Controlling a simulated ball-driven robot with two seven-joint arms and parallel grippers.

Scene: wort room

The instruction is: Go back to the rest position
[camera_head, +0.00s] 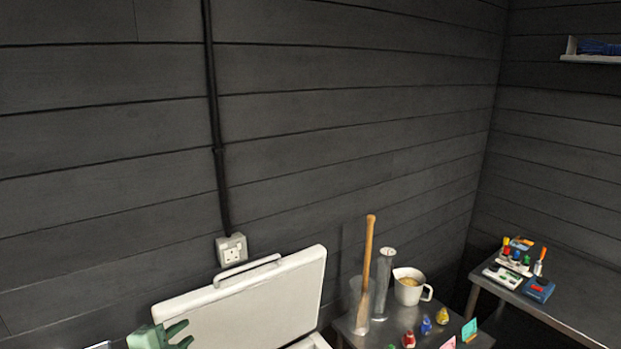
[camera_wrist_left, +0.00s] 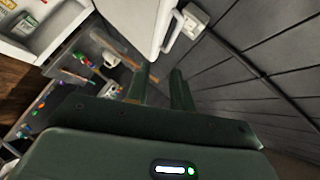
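My left gripper (camera_head: 184,335) is dark green and shows at the bottom left of the head view, in front of the raised white lid (camera_head: 250,300). In the left wrist view its two fingers (camera_wrist_left: 160,88) stand apart with nothing visible between them. The white lid (camera_wrist_left: 145,20) is beyond the fingertips there, and I see no contact. My right gripper is in neither view.
Right of the lid, a small table (camera_head: 385,322) bears a wooden-handled paddle (camera_head: 366,260), a metal cylinder (camera_head: 383,285), a white jug (camera_head: 408,290) and several small coloured objects. A side bench (camera_head: 570,313) stands at the far right. A socket (camera_head: 232,250) is on the dark wall.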

